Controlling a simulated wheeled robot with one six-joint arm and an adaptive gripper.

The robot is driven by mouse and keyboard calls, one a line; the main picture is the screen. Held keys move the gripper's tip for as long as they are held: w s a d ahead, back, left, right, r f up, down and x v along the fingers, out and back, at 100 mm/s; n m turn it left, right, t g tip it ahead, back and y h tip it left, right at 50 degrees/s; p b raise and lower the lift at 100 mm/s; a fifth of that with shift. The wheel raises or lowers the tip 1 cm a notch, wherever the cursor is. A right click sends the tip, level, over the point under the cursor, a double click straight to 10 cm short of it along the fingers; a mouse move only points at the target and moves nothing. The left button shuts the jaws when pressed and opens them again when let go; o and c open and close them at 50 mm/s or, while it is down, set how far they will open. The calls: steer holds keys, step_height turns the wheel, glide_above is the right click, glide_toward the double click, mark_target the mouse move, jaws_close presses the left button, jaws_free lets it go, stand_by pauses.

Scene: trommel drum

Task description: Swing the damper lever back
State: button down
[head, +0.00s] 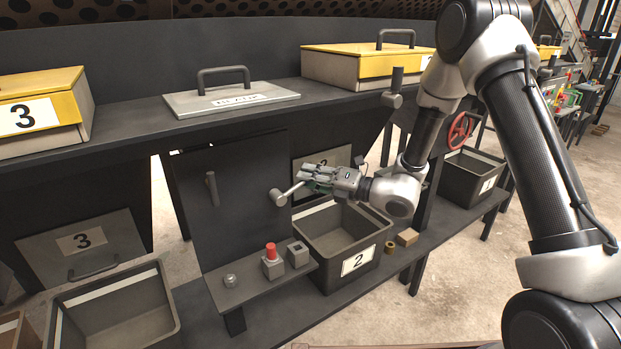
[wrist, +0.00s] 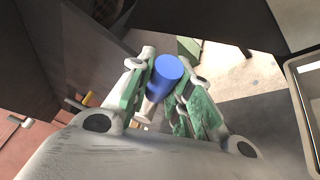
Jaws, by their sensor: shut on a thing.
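A grey lever (head: 278,197) sticks out from the dark upright panel, with a round hub and a thin arm that runs up and right into my gripper (head: 320,179). In the wrist view, a blue cylindrical grip (wrist: 169,69) stands between the two green-padded fingers of my gripper (wrist: 167,85). The fingers are closed on this blue grip, which I take as the damper lever's handle. In the head view the fingers hide the grip.
An open bin marked 2 (head: 360,262) stands just below my gripper. A small shelf (head: 262,285) holds a red-topped button box (head: 272,262). A yellow-lidded box (head: 345,66) and a grey lid with a handle (head: 230,99) lie on the ledge above.

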steer(key=r+n, duration=0.1)
steer(key=a+r+n+h, duration=0.1)
steer(key=shift+s+a+r+n, duration=0.15)
steer(key=shift+s+r+n, duration=0.15)
steer(key=shift+s, duration=0.1)
steer(key=shift+s+a+r+n+h, duration=0.15)
steer(key=shift+a+r+n+h, duration=0.15)
steer(key=shift+n+h, duration=0.25)
steer(key=shift+d, duration=0.1)
steer(key=c, duration=1.3)
jaws_free()
steer(key=v, duration=1.2)
steer(key=shift+r, duration=0.2)
